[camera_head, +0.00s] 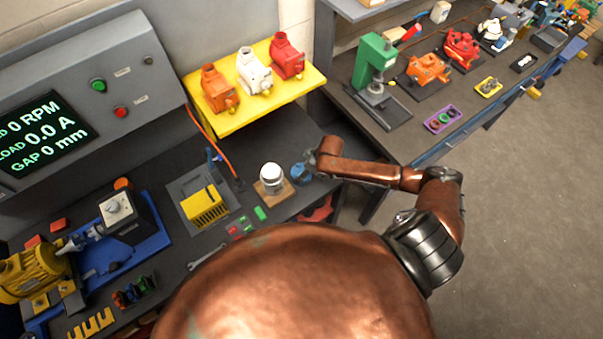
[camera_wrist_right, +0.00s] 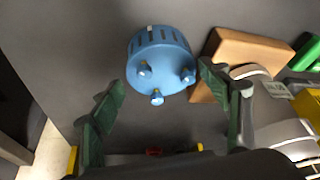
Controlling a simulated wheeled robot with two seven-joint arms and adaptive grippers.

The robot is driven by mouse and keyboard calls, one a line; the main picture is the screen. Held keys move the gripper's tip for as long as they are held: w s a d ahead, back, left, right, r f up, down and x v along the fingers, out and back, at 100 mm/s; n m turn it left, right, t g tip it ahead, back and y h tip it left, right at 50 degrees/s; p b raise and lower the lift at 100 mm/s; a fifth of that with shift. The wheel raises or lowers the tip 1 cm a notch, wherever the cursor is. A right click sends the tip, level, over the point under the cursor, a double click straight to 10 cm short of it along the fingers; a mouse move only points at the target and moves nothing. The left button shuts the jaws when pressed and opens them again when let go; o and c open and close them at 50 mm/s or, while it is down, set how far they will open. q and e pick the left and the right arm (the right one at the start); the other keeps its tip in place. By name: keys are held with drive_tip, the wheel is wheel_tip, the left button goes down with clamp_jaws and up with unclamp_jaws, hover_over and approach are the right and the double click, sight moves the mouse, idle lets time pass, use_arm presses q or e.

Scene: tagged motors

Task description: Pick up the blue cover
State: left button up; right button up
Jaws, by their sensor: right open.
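The blue cover (camera_head: 299,174) sits on the dark bench top near its right end, just right of a small wooden block (camera_head: 274,187). In the right wrist view the blue cover (camera_wrist_right: 160,50) is round, with dark slots around its side and several small pegs. My right gripper (camera_head: 311,164) is at the cover in the head view and hides part of it. In the right wrist view the two green fingers of my right gripper (camera_wrist_right: 162,80) are spread apart, with the cover ahead between their tips, not gripped. My left gripper is not in view.
A white and silver cylinder (camera_head: 271,177) stands on the wooden block, close to my right finger. A yellow finned part (camera_head: 205,205) lies farther left. A yellow shelf (camera_head: 262,101) with three motor housings is behind. Bare bench surface lies behind the cover.

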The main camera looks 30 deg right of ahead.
sight(301, 172)
drive_tip(key=shift+x, duration=1.85)
drive_tip(key=shift+s, duration=0.1)
drive_tip(key=shift+c, duration=0.5)
drive_tip(key=c, duration=1)
